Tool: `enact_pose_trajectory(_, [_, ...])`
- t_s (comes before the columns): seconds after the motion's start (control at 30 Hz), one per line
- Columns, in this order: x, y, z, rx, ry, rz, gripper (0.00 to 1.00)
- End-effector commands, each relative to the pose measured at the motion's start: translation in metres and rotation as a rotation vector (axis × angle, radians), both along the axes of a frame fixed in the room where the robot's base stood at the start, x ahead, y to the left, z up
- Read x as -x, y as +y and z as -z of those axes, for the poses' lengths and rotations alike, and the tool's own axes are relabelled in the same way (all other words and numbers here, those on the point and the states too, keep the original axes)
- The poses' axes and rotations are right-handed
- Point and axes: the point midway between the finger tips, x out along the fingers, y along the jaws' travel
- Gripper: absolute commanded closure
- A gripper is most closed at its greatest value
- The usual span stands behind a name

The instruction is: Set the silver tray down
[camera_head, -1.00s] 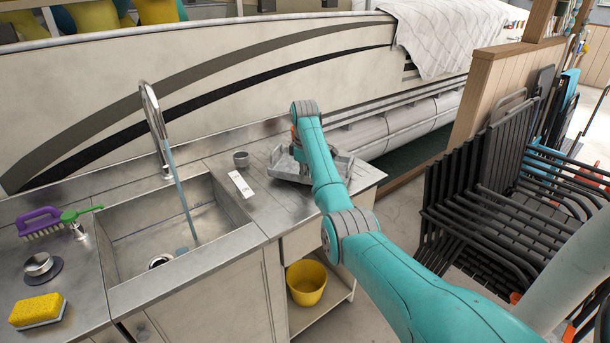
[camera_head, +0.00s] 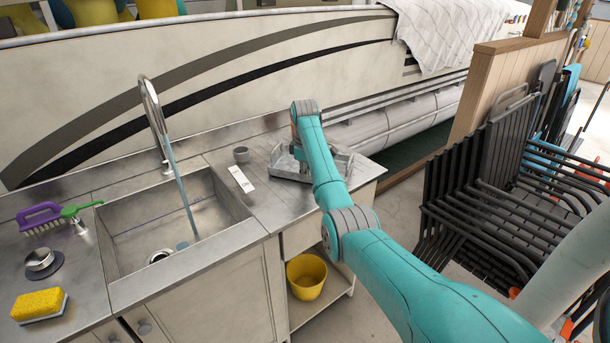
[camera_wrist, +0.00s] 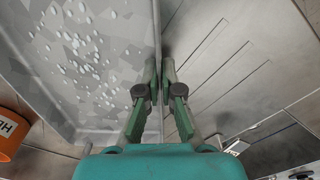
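The silver tray (camera_head: 281,163) is at the right end of the steel counter, largely hidden behind my arm in the head view. It looks level, on the counter or very close above it; I cannot tell which. In the wrist view the tray (camera_wrist: 95,75) fills the left side, its inside speckled with water drops. My gripper (camera_wrist: 160,72) has one finger on each side of the tray's upright wall, closed on it. In the head view my gripper is hidden behind the arm.
A yellow bucket (camera_head: 306,277) stands below; folded chairs (camera_head: 480,215) are at right.

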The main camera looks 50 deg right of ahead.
Motion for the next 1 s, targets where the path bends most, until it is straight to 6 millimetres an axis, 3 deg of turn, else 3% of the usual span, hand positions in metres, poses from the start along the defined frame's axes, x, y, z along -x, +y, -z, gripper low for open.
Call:
enact_pose_trajectory(0.43, [-0.0003, -0.0003, 0.0034, 0.002, -0.002, 0.000, 1.00])
enact_pose_trajectory(0.6, [-0.0003, -0.0002, 0.0037, 0.001, -0.001, 0.000, 0.65])
enact_pose_trajectory(1.0, [0.0002, 0.0001, 0.0048, -0.001, 0.000, 0.000, 0.65])
